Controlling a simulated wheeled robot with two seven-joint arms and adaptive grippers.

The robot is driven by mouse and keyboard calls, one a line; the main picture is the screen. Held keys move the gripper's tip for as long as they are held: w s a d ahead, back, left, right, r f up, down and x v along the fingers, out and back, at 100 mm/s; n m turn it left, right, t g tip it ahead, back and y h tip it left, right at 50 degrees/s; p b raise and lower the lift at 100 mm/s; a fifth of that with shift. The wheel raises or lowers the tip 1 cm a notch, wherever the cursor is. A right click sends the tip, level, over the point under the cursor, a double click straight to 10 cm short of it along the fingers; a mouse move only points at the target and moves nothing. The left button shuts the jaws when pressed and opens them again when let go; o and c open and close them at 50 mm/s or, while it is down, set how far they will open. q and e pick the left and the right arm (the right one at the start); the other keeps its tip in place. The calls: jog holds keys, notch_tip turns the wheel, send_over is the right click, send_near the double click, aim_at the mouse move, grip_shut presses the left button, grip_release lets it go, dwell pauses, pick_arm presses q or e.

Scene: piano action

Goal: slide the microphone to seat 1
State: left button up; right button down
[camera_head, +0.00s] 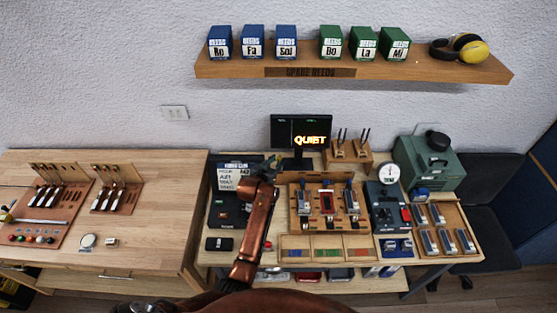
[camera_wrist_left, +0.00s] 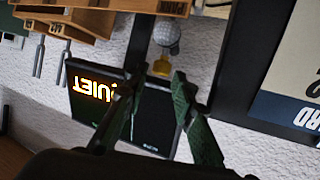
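The microphone (camera_wrist_left: 167,35), with a round grey mesh head and a yellow part by it, shows in the left wrist view just beyond the fingertips. It lies beside a dark bar (camera_wrist_left: 140,45). I cannot pick it out in the head view, where my left gripper and arm cover that spot. My left gripper (camera_wrist_left: 158,88) is open, its two green fingers apart with nothing between them. In the head view my left gripper (camera_head: 270,165) is left of the monitor, over the back of the bench. I cannot make out a seat 1 mark. My right gripper is not in view.
A monitor (camera_head: 300,131) reading "QUIET" stands close to the left gripper. A wooden rack (camera_head: 300,222) with several tools, a gauge (camera_head: 389,173) and a green case (camera_head: 428,165) are to the right. A shelf (camera_head: 430,72) hangs above. The left table (camera_head: 160,200) has bare room.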

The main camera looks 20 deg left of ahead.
pick_arm(q)
jog(key=shift+x, duration=1.05)
jog(key=shift+c, duration=0.4)
grip_shut()
